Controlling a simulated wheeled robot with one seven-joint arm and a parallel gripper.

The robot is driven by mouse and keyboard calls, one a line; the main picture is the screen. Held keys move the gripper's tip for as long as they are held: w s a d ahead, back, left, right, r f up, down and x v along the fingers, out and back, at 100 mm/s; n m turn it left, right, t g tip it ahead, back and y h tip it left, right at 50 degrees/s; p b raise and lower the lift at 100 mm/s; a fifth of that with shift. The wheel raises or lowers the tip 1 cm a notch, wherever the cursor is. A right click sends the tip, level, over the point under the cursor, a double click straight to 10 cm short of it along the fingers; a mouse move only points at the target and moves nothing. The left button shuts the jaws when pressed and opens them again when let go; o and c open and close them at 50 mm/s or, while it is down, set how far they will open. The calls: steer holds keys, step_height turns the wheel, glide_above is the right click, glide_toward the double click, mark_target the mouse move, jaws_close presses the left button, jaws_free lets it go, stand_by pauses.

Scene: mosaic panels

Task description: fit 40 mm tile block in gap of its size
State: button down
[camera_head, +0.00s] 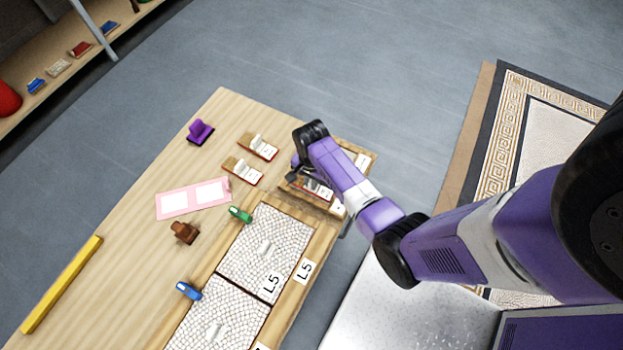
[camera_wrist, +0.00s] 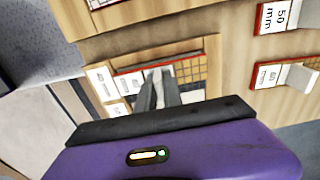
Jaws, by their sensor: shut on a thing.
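My gripper (camera_wrist: 160,88) is shut on the white upright grip of a tile block (camera_wrist: 131,83) with a red edge and a white face. In the wrist view the block is at a framed recess in a wooden panel (camera_wrist: 210,45), beside a white label (camera_wrist: 101,83) too blurred to read surely. Tan mosaic shows to the right of the fingers (camera_wrist: 188,94). I cannot tell whether the block is seated or just above. In the head view my gripper (camera_head: 298,172) is over the panel at the table's right edge, with the block (camera_head: 317,188) partly hidden by my arm.
Two other tile blocks (camera_head: 259,147) (camera_head: 244,171) lie left of the panel; the wrist view shows a 50 mm block (camera_wrist: 282,16) and a 60 mm block (camera_wrist: 285,75). Mosaic panels (camera_head: 265,250), a pink card (camera_head: 193,198), green, blue, brown and purple items, and a yellow bar (camera_head: 62,284) are on the table.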

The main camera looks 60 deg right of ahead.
steer(key=shift+f+b, duration=0.55)
steer(key=shift+f, duration=0.3)
steer(key=c, duration=1.4)
jaws_free()
step_height(320, 180, up, 8)
steer(key=shift+f+p, duration=0.1)
steer(key=shift+p, duration=0.4)
